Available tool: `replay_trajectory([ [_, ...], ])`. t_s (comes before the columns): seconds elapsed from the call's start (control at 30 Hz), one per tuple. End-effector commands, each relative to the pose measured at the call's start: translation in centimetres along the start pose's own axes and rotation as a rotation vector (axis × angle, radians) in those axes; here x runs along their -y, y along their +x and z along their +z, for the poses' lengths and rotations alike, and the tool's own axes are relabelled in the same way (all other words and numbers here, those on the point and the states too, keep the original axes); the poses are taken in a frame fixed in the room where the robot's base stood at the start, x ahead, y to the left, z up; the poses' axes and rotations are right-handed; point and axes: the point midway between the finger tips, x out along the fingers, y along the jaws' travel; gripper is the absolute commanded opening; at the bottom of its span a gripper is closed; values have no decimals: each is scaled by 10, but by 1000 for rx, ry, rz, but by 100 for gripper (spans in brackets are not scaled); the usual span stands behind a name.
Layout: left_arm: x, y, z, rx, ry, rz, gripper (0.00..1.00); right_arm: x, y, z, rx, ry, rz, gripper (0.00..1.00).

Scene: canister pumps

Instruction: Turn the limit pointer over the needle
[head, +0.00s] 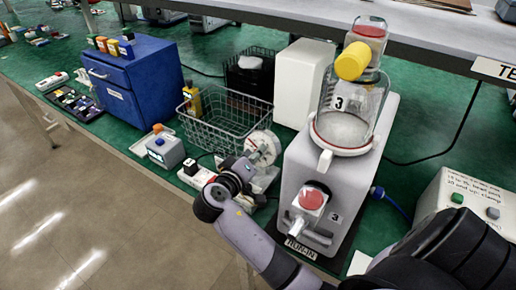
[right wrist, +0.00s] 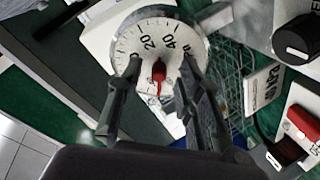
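A round gauge with a white dial (head: 262,148) faces my right gripper. In the right wrist view the dial (right wrist: 133,38) shows the numbers 20 and 40 and a red pointer (right wrist: 158,72) near its middle, with a thin tail towards the bottom of the picture. I cannot make out a separate needle. My right gripper (right wrist: 159,66) is open, one finger on each side of the red pointer; a gap shows on both sides. It also shows in the head view (head: 244,168), close in front of the gauge. My left gripper is not in view.
The grey canister pump (head: 312,170) marked 3 stands right of the gauge. A wire basket (head: 222,118) is behind it. A blue drawer cabinet (head: 135,85) stands farther left.

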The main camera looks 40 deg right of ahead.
Motion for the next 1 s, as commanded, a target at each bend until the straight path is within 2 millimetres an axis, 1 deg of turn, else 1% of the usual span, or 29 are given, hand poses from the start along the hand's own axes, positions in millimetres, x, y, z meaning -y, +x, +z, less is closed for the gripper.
replay_trajectory([
  [0.27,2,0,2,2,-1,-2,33,0,-1,0,0,0,0,33],
  [0.37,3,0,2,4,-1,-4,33,0,-1,0,1,0,0,28],
  [0.77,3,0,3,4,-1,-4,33,0,0,1,1,-1,0,1],
  [1.0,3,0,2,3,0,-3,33,1,-1,1,1,-1,-1,0],
])
